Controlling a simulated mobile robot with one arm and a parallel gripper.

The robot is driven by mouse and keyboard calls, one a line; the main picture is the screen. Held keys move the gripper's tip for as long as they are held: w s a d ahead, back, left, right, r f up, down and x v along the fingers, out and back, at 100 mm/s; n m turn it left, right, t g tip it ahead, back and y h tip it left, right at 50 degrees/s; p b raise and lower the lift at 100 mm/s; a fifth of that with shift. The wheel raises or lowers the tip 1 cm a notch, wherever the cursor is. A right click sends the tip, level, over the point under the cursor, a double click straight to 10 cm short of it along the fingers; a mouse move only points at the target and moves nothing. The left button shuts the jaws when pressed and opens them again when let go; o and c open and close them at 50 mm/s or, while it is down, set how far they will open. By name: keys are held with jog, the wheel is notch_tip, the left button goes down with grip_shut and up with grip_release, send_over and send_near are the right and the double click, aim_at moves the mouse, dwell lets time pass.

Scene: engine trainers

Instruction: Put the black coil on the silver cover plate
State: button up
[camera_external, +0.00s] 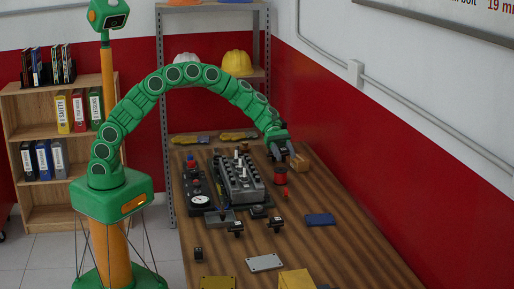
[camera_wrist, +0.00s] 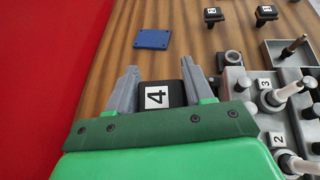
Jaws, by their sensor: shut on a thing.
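My gripper (camera_external: 281,152) is shut on a black coil (camera_wrist: 160,95) labelled 4, seen between the two grey fingers (camera_wrist: 157,88) in the wrist view. It is above the far part of the wooden table. The silver cover plate (camera_external: 265,263) lies flat near the front of the table, well apart from the gripper and out of the wrist view. Other black coils stand on the table, at the middle (camera_external: 236,228), to its right (camera_external: 275,224) and nearer the front left (camera_external: 198,253). Two of them also show at the top of the wrist view (camera_wrist: 213,16).
A grey engine block (camera_external: 239,180) with upright numbered parts stands left of the gripper. A red can (camera_external: 280,177) is below it. The table's right side is clear.

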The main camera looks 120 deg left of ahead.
jog(key=w+d+r+m+g+h, duration=0.1)
jog(key=w+d+m+g+h, duration=0.15)
jog(key=d, duration=2.05)
jog(key=w+d+m+g+h, duration=0.2)
jog(key=w+d+m+g, duration=0.15)
jog(key=d, duration=1.85)
send_over(265, 266)
jog(key=s, duration=0.1)
jog(key=shift+n, duration=0.4)
jog(key=f, duration=0.8)
jog(key=shift+s+a+f, duration=0.15)
jog(key=shift+s+a, duration=0.05)
jog(key=shift+a, duration=0.05)
jog(key=shift+w+f+t, duration=0.3)
jog(key=shift+w+f, duration=0.45)
jog(key=shift+f, duration=0.1)
jog(key=shift+d+f, duration=0.1)
jog(key=shift+f, duration=1.35)
jog(key=shift+f, duration=0.1)
jog(key=o, duration=1.2)
jog(key=shift+c, duration=0.2)
